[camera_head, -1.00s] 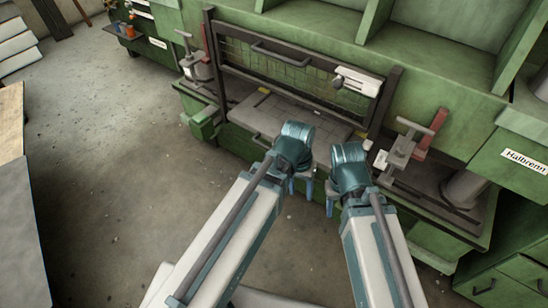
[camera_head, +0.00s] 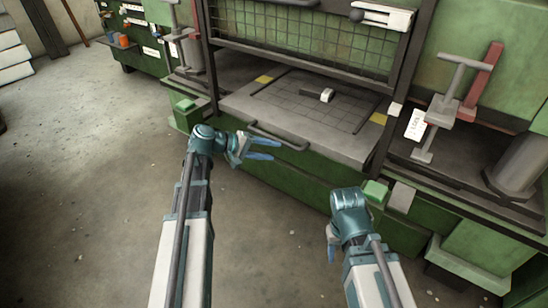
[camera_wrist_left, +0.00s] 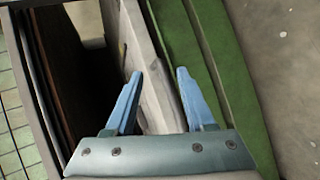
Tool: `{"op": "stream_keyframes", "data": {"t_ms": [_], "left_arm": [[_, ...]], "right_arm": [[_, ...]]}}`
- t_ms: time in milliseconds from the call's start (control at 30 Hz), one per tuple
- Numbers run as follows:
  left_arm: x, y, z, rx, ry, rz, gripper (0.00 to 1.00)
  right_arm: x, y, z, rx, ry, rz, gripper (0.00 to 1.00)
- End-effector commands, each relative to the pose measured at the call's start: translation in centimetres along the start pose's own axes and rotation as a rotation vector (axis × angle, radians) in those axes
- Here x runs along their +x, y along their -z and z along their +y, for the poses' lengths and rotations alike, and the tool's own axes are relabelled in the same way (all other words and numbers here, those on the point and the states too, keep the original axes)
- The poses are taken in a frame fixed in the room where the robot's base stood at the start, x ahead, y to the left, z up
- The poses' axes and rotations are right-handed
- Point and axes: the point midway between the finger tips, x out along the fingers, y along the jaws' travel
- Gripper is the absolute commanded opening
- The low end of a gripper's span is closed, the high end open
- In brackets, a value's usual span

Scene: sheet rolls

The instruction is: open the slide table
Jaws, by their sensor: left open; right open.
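The slide table (camera_head: 240,105) is a flat grey plate with a grid, at the lower front of the green machine. Its dark bar handle (camera_head: 280,138) runs along its front edge. My left gripper (camera_head: 277,149) is open and empty, its blue fingers pointing right just in front of and slightly below the handle.
A mesh guard (camera_head: 300,40) in a dark frame stands above the table. A small light block with a dark bar (camera_head: 326,95) lies on the plate. A clamp-like fixture with a red lever (camera_head: 480,78) stands to the right. The concrete floor (camera_head: 110,200) in front is clear.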

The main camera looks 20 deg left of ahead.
Motion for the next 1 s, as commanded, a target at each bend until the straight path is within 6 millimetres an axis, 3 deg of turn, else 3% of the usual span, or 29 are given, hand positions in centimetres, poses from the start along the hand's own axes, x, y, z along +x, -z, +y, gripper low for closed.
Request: {"op": "stream_keyframes", "data": {"t_ms": [33, 200, 300, 500, 667, 833, 1000], "left_arm": [[0.1, 1.9, -2.7, -0.027, -0.044, 0.034, 0.55], [-2.4, 6.1, -5.2, -0.095, -0.18, 0.124, 0.55], [-3.7, 7.7, -6.1, -0.121, -0.235, 0.159, 0.55], [-5.0, 9.0, -6.6, -0.144, -0.286, 0.192, 0.55], [-5.0, 9.1, -6.4, -0.145, -0.289, 0.192, 0.55], [-3.4, 9.4, -6.0, -0.144, -0.288, 0.189, 0.55], [-0.2, 10.2, -5.2, -0.143, -0.288, 0.188, 0.55]], "right_arm": [[3.2, 0.2, -0.3, 0.0, 0.0, 0.0, 0.5], [7.2, 0.4, -0.7, 0.0, -0.001, 0.001, 0.5], [8.5, 0.5, -0.8, 0.0, -0.001, 0.001, 0.5], [9.4, 0.5, -0.9, 0.0, -0.001, 0.001, 0.5], [9.3, 0.5, -0.9, 0.0, -0.001, 0.001, 0.5], [9.7, 0.6, -0.9, 0.0, -0.001, 0.001, 0.5], [10.3, 0.6, -1.0, 0.0, -0.001, 0.002, 0.5]]}}
